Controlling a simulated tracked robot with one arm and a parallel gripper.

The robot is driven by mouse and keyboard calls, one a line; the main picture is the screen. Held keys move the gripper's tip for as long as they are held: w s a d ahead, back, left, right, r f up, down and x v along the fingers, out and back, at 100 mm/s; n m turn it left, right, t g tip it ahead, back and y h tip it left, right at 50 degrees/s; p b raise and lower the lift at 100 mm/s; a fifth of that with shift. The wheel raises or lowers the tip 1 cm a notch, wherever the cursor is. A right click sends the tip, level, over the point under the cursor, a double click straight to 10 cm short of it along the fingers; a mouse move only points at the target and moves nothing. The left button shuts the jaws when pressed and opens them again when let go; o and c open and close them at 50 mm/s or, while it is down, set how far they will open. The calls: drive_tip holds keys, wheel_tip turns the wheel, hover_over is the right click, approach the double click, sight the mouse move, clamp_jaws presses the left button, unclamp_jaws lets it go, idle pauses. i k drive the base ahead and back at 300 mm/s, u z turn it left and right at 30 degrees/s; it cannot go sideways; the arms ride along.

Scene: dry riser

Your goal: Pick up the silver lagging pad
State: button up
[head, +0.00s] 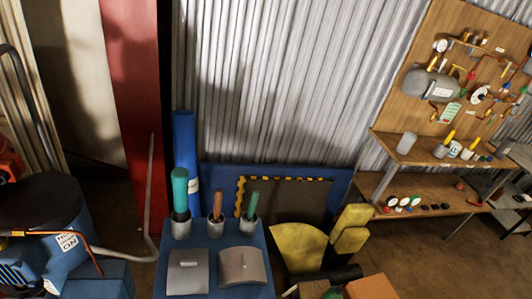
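Two silver-grey pads lie side by side on the front of a blue-topped stand (221,248). The left silver pad (187,273) looks flat, with a small pale mark on it. The right silver pad (243,266) looks curved, with a thin darker strip on it. I cannot tell which of them is the lagging pad. Both lie uncovered, apart from each other, near the bottom of the head view. I cannot make out my gripper in this view.
Behind the pads, pots hold a large green roll (180,190), a brown stick (217,204) and a smaller green stick (253,203). Yellow curved pieces (298,247) stand close on the right. A blue machine (45,235) is at left; shelves (430,188) are at right.

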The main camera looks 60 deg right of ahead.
sight(237, 265)
drive_tip(key=z, duration=0.4)
drive_tip(key=k, duration=1.15)
drive_tip(key=z, duration=0.25)
drive_tip(key=i, duration=0.8)
drive_tip(key=z, duration=0.4)
drive_tip(key=k, duration=0.5)
drive_tip(key=u, duration=0.2)
drive_tip(key=i, duration=1.3)
drive_tip(key=z, duration=0.35)
